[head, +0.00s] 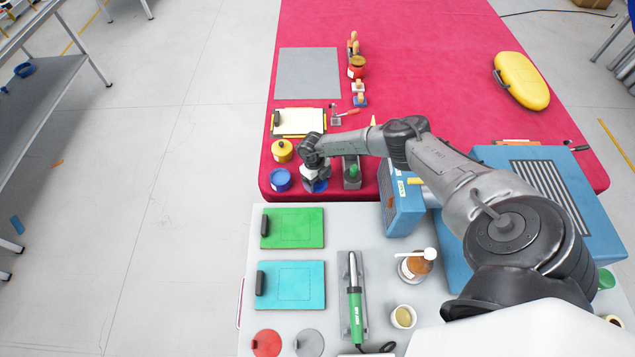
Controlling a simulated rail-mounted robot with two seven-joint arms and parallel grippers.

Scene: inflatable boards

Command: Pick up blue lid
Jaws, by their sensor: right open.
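A round blue lid (322,187) lies near the front left edge of the red table, partly hidden under my right gripper. My right gripper (315,182) points down right over it, with its jaws open. From this view I cannot tell whether the fingers touch the lid. A round blue container (280,179) stands just to the left of the gripper. My left gripper is not in view.
A yellow can (282,150) stands behind the blue container. A grey holder with a green item (352,172) is close to the gripper's right. A clipboard (299,122) lies behind. The white table (340,226) in front holds green and turquoise boards.

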